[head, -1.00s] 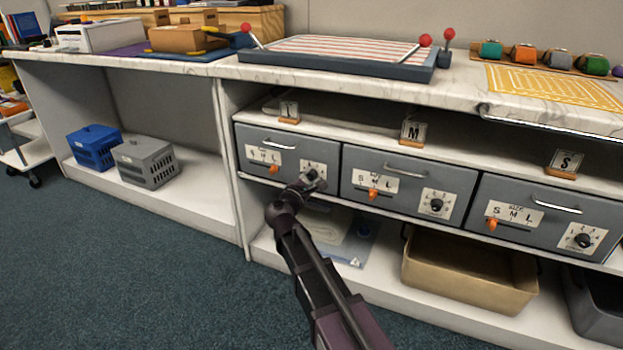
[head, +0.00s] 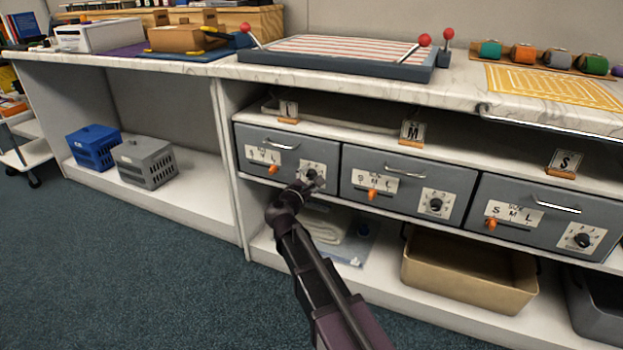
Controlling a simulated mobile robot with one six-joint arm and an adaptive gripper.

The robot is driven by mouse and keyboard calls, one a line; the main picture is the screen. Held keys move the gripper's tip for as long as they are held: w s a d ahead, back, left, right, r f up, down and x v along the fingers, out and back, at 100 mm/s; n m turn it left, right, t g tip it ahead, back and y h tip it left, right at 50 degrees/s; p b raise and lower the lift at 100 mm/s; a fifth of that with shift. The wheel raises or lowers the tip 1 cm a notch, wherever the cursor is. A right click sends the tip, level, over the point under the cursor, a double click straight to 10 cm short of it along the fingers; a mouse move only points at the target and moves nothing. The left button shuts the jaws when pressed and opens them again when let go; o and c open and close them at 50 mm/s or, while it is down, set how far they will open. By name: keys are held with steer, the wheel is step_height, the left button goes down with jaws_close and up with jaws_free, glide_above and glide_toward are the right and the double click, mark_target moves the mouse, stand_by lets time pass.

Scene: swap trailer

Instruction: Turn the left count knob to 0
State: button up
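The left drawer (head: 256,160) is grey, with a silver handle, a size scale with an orange slider (head: 272,169), and a white count dial plate (head: 322,169). The left count knob (head: 312,175) is dark and sits on that plate, partly hidden by my gripper. My gripper (head: 308,184) is at the knob, in front of the plate's lower part. Its fingers are small and overlap the knob in this view, so I cannot tell whether they are closed on it. The number the knob points to is not readable.
The middle drawer's knob (head: 437,205) and the right drawer's knob (head: 582,240) are to the right. A tan bin (head: 465,285) and folded cloth stand on the shelf below. The marble counter (head: 360,86) overhangs above. Open floor lies at the left.

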steer(key=shift+s+a, duration=0.1)
stand_by(0.3)
steer(key=v, duration=1.1)
steer(key=shift+s, duration=0.4)
steer(key=shift+r, duration=0.1)
steer(key=s+d+f+m+g+h+p, duration=0.2)
steer(key=d+m+g+p, duration=0.75)
steer(key=d, duration=0.75)
steer(key=s+d+r+m+g+y+p, duration=0.2)
steer(key=s+d+m+g+y+p, duration=0.7)
steer(key=s+m, duration=0.4)
step_height(320, 180, up, 38)
steer(key=d+t+p, duration=0.1)
steer(key=p, duration=3.6)
steer(key=shift+w+f+m+h+p, duration=0.15)
steer(key=shift+w+m+h+p, duration=0.2)
steer(key=shift+w+h+p, duration=0.05)
steer(key=shift+d+t, duration=0.1)
steer(key=shift+t, duration=0.15)
